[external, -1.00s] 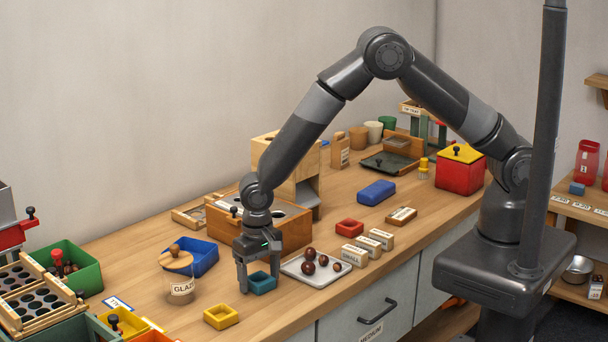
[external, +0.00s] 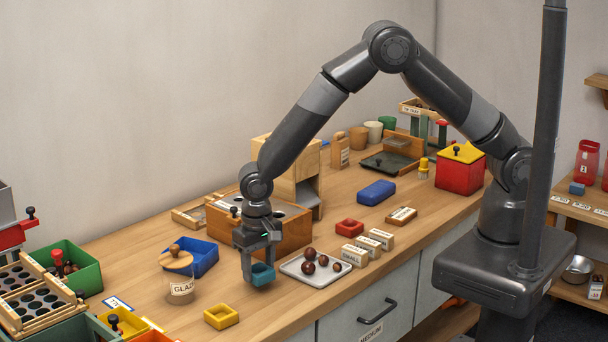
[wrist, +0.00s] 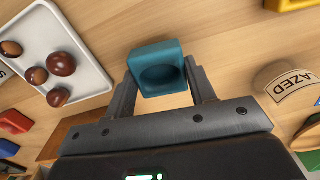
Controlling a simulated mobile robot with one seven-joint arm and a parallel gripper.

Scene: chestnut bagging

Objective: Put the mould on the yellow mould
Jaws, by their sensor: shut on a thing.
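My gripper (external: 261,275) is shut on a small teal mould (external: 263,274) and holds it a little above the table. In the wrist view the teal mould (wrist: 158,68) sits tilted between the two fingers (wrist: 160,85), with its round hollow showing. The yellow mould (external: 221,316) lies on the table near its front edge, left of and nearer than my gripper. Its corner (wrist: 290,4) shows at the upper right of the wrist view.
A white tray (external: 292,269) with several chestnuts lies just right of my gripper. A wooden box (external: 291,235) is behind my gripper. The table between jar and gripper is clear.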

